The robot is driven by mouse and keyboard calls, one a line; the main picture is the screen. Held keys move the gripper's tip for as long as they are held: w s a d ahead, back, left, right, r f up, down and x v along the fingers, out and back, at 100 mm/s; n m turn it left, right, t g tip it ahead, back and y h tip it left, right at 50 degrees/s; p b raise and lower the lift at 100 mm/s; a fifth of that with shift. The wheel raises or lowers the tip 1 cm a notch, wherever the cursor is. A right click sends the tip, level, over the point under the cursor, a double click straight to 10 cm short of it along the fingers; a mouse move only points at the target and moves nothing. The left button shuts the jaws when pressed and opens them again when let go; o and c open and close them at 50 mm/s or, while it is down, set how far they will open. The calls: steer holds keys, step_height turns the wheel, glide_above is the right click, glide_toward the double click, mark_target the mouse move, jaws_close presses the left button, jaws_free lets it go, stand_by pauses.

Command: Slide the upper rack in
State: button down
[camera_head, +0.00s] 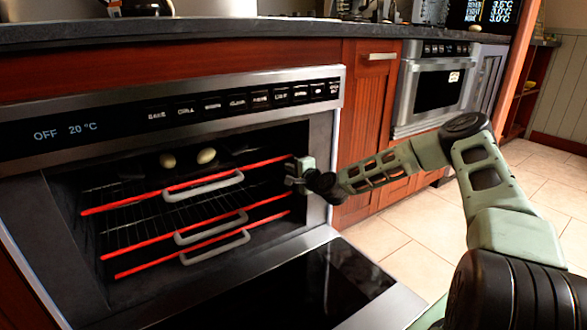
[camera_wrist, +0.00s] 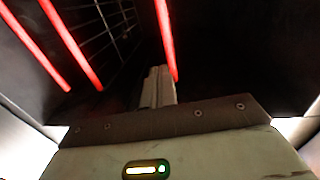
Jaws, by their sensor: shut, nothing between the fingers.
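The upper rack (camera_head: 165,196) has a red front bar and a grey handle, and sits in the open oven above two more red-barred racks. My gripper (camera_head: 294,170) is at the right end of that red bar, by the oven's right inner wall. In the wrist view the shut, empty fingers (camera_wrist: 158,72) point into the dark cavity, and a red bar (camera_wrist: 166,35) ends right beside their tips. I cannot tell whether they touch it.
A middle rack (camera_head: 200,231) and a lower rack (camera_head: 160,267) lie below, each with a grey handle. Two pale egg-like objects (camera_head: 206,156) show behind the upper bar. The oven door (camera_head: 335,285) is folded down in front. Tiled floor (camera_head: 400,225) is clear to the right.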

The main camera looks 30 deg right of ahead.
steer(key=s+r+p, duration=0.1)
steer(key=s+p, duration=0.3)
steer(key=s, duration=0.6)
steer(key=shift+s, duration=0.25)
steer(key=s+a+n+g+y, duration=0.25)
steer(key=a+n+g, duration=0.2)
steer(key=a, duration=0.45)
steer(key=s+a+r+n+g+y+p, duration=0.1)
steer(key=s+a+n+g, duration=0.25)
steer(key=a+n, duration=0.4)
steer(key=s+a+n+g+y, duration=0.2)
steer(key=s+a+n+g, duration=0.15)
steer(key=a, duration=0.65)
steer(key=s+a+r+n+g+h+p, duration=0.1)
steer(key=s+a+r+n+g+h, duration=0.3)
steer(key=s, duration=0.6)
steer(key=s+a+r+n+t+y, duration=0.1)
steer(key=s+r+n, duration=0.3)
steer(key=s, duration=0.6)
steer(key=s+a+r+n+g+h+p, duration=0.1)
steer(key=s+a+r+n+g+h, duration=0.1)
steer(key=s+r, duration=0.55)
step_height(320, 180, up, 37)
steer(key=s+p, duration=0.2)
steer(key=p, duration=3.5)
steer(key=shift+s+d+p, duration=0.15)
steer(key=shift+p, duration=0.25)
